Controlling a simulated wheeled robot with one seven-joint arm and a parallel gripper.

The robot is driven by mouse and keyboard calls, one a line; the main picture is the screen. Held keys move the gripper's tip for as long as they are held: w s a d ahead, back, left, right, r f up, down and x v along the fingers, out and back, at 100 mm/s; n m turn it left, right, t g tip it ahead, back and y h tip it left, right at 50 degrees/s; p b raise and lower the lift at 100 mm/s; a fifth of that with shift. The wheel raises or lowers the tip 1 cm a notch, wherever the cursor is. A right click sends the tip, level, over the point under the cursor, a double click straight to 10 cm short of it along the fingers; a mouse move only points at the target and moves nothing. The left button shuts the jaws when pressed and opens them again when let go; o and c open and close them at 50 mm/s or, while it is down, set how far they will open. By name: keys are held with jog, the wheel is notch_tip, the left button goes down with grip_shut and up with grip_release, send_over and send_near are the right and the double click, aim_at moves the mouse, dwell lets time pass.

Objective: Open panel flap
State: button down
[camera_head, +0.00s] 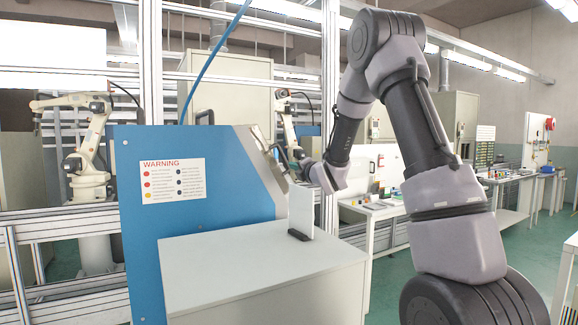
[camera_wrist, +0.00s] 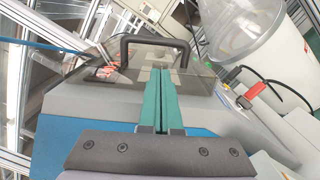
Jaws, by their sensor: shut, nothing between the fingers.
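The panel flap (camera_wrist: 185,58) is a see-through, smoky sheet with a black bar handle (camera_wrist: 125,48) along its far side, set on the sloped top of a blue and grey machine housing (camera_head: 150,225). The flap looks closed, lying along the slope. My gripper (camera_wrist: 161,72) has long teal fingers pressed together with nothing between them. In the wrist view, the fingertips overlap the flap just short of the handle. Whether they touch it I cannot tell. In the head view, my gripper (camera_head: 291,160) is small at the sloped face, and the flap is seen nearly edge-on.
A white cabinet (camera_head: 255,270) stands in front of the housing, with a thin white upright plate (camera_head: 301,212) on top. A red and black part with a cable (camera_wrist: 254,90) is right of the fingers. Aluminium frame posts (camera_head: 151,60) rise behind.

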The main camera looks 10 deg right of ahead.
jog(key=x, duration=0.9)
jog(key=shift+r, duration=0.1)
